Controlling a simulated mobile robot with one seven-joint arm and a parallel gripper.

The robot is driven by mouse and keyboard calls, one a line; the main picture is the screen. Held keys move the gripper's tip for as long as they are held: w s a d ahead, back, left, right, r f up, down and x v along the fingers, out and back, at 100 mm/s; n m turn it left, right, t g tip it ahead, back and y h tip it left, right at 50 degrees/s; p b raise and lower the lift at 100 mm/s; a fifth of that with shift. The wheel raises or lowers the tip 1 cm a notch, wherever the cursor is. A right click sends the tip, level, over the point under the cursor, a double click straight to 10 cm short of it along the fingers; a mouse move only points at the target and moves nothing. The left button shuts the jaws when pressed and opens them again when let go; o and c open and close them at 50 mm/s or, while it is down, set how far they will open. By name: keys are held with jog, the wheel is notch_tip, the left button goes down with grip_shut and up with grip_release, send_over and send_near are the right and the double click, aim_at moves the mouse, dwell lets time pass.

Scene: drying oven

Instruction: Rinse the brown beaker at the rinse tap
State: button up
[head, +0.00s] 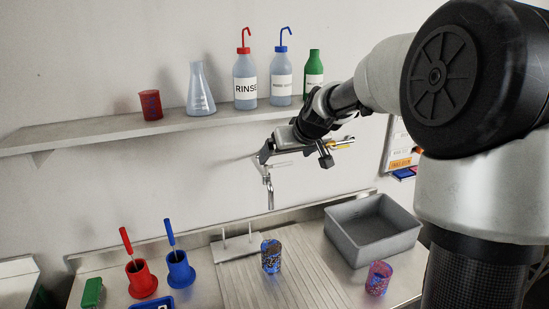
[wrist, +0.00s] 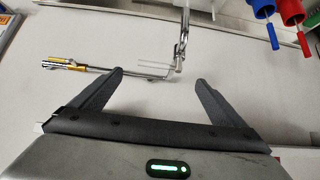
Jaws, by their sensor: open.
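A beaker with brown, dark and blue speckles (head: 271,256), seemingly the brown one, stands upright on the ribbed drainboard in the head view. The rinse tap (head: 268,185) is a thin metal spout pointing down above and behind it; it also shows in the wrist view (wrist: 182,45). My gripper (head: 294,157) is high beside the tap, well above the beaker. In the wrist view my gripper (wrist: 160,78) is open with nothing between its fingers. The brown beaker does not clearly show in the wrist view.
A reddish-purple speckled beaker (head: 378,278) stands at right, by a grey basin (head: 373,231). Red (head: 141,279) and blue (head: 179,270) holders with handled tools stand at left. A wall shelf (head: 150,130) carries bottles, a flask and a red beaker. A two-peg rack (head: 237,246) adjoins the drainboard.

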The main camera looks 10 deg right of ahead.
aim_at(278, 165)
jog(key=x, duration=0.6)
jog(key=shift+p, duration=0.4)
